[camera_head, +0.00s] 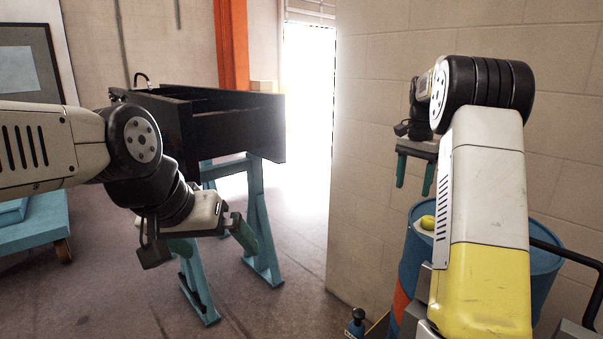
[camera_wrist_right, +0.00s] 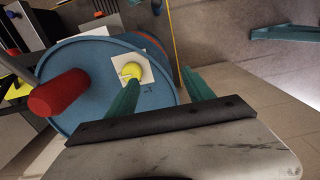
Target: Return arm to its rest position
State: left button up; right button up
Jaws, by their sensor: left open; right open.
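My left gripper (camera_head: 216,246) hangs at the left in the head view, in front of the black trough. Its green fingers are apart with nothing between them. My right gripper (camera_head: 415,180) is near the block wall in the head view, fingers pointing down, open and empty. In the right wrist view its two green fingers (camera_wrist_right: 160,78) are spread, with the blue drum beyond them. My right arm (camera_head: 487,190), white and yellow, rises from the lower right and hides part of the drum.
A blue drum (camera_head: 411,262) stands below my right gripper. Its top (camera_wrist_right: 85,75) bears a yellow round object (camera_wrist_right: 131,70) on a white square and a red cylinder (camera_wrist_right: 60,92). A black trough (camera_head: 235,135) rests on teal trestles (camera_head: 262,225). The block wall (camera_head: 375,110) is close on the right.

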jog(key=s+a+r+n+t, duration=0.1)
jog(key=s+a+r+n, duration=0.1)
jog(key=s+a, duration=0.2)
jog(key=s+a+r+n+t+y, duration=0.1)
jog(key=s+a, duration=0.3)
jog(key=s, duration=0.7)
jog(key=s+a+r+n+t, duration=0.2)
jog(key=s+a+r+n, duration=0.1)
jog(key=s, duration=0.4)
jog(key=shift+s+a+r+n+y, duration=0.2)
jog(key=shift+a+r+n+y, duration=0.25)
jog(key=shift+a, duration=0.35)
jog(key=s+a+f+n, duration=0.1)
jog(key=s, duration=0.2)
jog(key=s+a+f+n+t, duration=0.1)
jog(key=s+f, duration=0.1)
jog(key=s, duration=0.1)
jog(key=s+a+f+n+t, duration=0.1)
jog(key=s+a, duration=0.1)
jog(key=s, duration=0.1)
jog(key=shift+s+f, duration=0.25)
jog(key=shift+f, duration=0.15)
jog(key=shift+c, duration=0.2)
